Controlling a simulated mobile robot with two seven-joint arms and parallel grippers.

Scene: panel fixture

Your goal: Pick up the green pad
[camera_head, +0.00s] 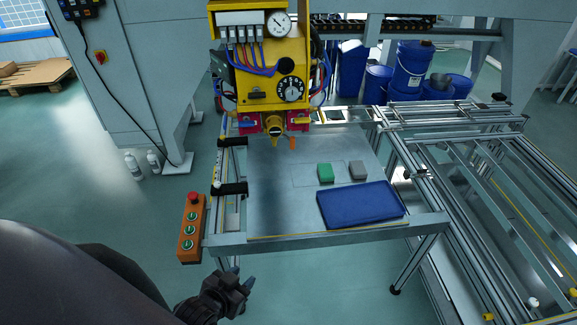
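The green pad (325,173) is a small block lying on the metal panel, left of a similar grey block (358,170) and just behind a blue tray (357,206). My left gripper (242,280) is at the bottom of the view, in front of the panel's front edge and well short of the green pad. Its fingers are small and dark, and I cannot tell whether they are open. My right gripper is not in view.
An orange button box (192,228) stands at the panel's left. A yellow machine unit (262,60) hangs over the panel's back. Black clamps (230,190) line the left edge. The panel's left middle (270,195) is clear.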

